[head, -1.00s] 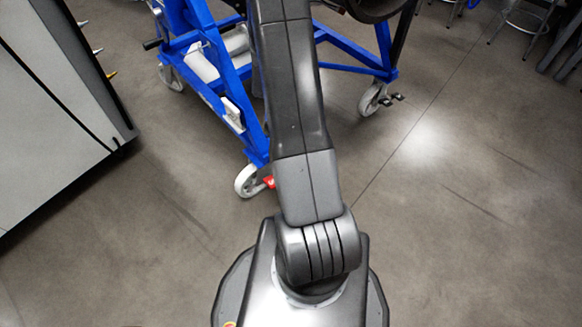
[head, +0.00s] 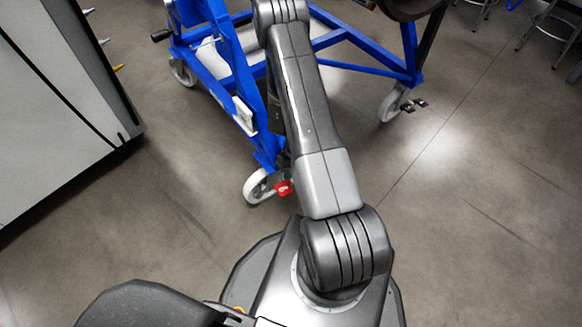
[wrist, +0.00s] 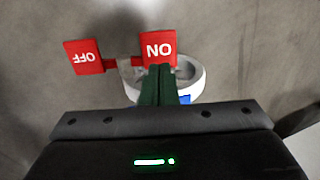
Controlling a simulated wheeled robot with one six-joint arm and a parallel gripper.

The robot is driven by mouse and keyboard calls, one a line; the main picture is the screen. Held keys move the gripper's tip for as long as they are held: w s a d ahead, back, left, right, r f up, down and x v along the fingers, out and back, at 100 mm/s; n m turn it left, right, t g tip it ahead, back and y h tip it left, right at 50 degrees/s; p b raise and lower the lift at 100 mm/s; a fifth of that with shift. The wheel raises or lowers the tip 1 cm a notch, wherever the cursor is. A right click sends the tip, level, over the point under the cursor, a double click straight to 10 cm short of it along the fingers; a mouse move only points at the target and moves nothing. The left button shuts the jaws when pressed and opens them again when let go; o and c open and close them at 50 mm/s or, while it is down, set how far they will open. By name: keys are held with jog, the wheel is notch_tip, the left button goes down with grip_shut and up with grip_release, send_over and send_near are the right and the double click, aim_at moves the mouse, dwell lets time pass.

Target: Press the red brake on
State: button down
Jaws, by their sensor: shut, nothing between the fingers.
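The red brake has two red plates on the white caster of the blue stand. In the wrist view the ON plate (wrist: 159,48), upside down, is at upper centre and the OFF plate (wrist: 84,57) is to its left, joined by a red bar. The brake also shows small in the head view (head: 284,188), beside the caster (head: 258,187). My gripper (wrist: 159,70) is shut and empty. Its dark green fingertips overlap the ON plate's lower edge; I cannot tell whether they touch it. In the head view the gripper is hidden.
The blue stand (head: 233,84) rises at the back, with another caster (head: 393,104) to the right. A grey-white cabinet (head: 60,95) stands at left. Stools (head: 548,25) are at far upper right. The floor to the right is clear.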

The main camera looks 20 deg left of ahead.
aim_at(281, 192)
jog(key=b+x, duration=0.1)
jog(key=x, duration=0.6)
jog(key=shift+b, duration=0.35)
jog(key=b, duration=0.1)
jog(key=f+b, duration=0.1)
jog(key=b, duration=0.1)
jog(key=shift+s+a+f, duration=0.3)
jog(key=shift+s, duration=0.1)
jog(key=shift+s+a+f+b, duration=0.1)
jog(key=shift+s+f+b, duration=0.15)
jog(key=shift+b, duration=0.25)
jog(key=shift+s+r+t+h+p, duration=0.15)
jog(key=shift+t+h+p, duration=0.15)
jog(key=shift+t+p, duration=0.15)
jog(key=shift+s+a+f, duration=0.1)
jog(key=shift+a+f, duration=0.05)
jog(key=shift+f, duration=0.25)
jog(key=shift+f+b, duration=0.3)
jog(key=shift+b, duration=0.55)
